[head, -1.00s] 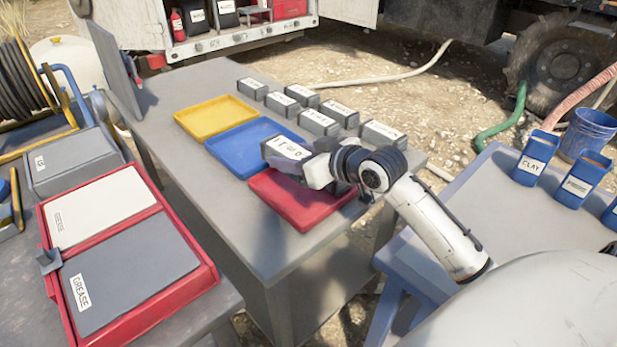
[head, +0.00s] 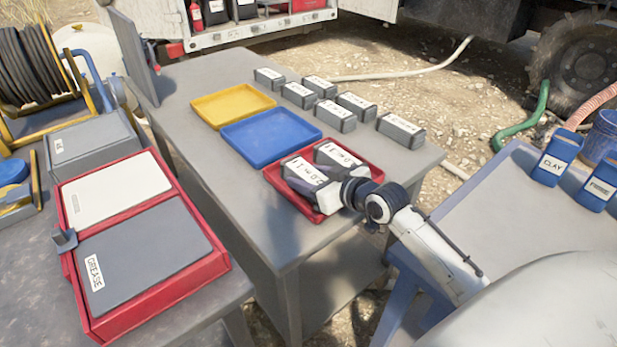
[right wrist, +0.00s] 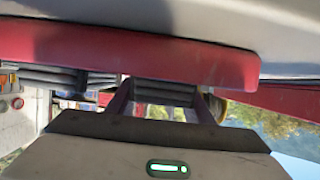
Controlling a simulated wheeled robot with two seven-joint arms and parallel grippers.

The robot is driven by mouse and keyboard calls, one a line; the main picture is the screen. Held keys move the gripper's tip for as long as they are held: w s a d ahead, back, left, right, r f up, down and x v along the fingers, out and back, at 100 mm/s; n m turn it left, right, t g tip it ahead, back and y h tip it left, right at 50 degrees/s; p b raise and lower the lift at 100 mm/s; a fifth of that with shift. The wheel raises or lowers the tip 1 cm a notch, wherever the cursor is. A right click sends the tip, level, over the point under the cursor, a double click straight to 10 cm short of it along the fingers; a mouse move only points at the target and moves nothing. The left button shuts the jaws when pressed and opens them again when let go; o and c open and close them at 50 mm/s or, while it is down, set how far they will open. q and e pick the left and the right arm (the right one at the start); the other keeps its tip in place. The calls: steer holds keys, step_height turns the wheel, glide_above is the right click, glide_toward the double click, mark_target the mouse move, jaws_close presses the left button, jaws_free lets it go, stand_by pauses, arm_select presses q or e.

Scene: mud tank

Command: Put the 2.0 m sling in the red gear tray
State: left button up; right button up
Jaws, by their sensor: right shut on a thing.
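The red gear tray (head: 277,181) is on the grey table's near right part. My right gripper (head: 326,192) reaches over its right side, shut on a grey sling bundle (head: 303,171) with a white label on top. The bundle is at the tray's near side; I cannot tell whether it touches the floor. I cannot read its label for certain. A second labelled grey bundle (head: 338,154) lies in the tray just behind it. In the right wrist view the held bundle (right wrist: 160,92) is between the fingers, close to the red tray wall (right wrist: 130,52). My left gripper is out of view.
A blue tray (head: 270,137) and a yellow tray (head: 232,104) lie behind the red one. Several labelled grey bundles (head: 400,130) stand in rows along the table's far right.

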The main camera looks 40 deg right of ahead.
steer(key=shift+r, duration=0.1)
steer(key=o, duration=1.3)
steer(key=shift+f, duration=0.2)
steer(key=shift+s+r, duration=0.1)
steer(key=shift+r, duration=0.1)
steer(key=v, duration=1.2)
steer(key=shift+p, duration=0.35)
